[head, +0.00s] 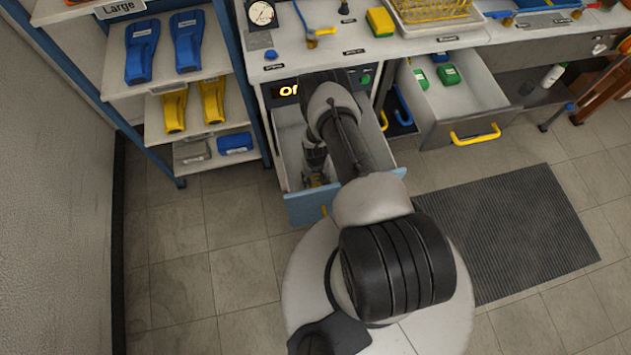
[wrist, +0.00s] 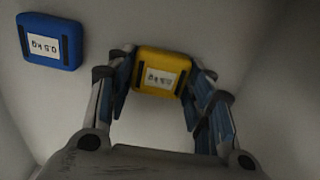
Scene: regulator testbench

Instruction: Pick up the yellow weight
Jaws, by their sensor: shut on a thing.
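The yellow weight (wrist: 163,73) has a white label and sits between the two fingers of my gripper (wrist: 162,76) in the wrist view. My gripper is shut on it. A blue weight (wrist: 50,41) labelled 0.5 kg lies on the pale drawer floor to the left. In the head view my gripper (head: 316,180) reaches down into the open drawer (head: 305,207) with the blue front. My arm hides much of that drawer there.
Drawer walls rise close to my gripper. A second open drawer (head: 470,100) with green items is to the right. A shelf rack (head: 200,84) with blue and yellow things stands left. The bench top (head: 335,42) is above the drawers.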

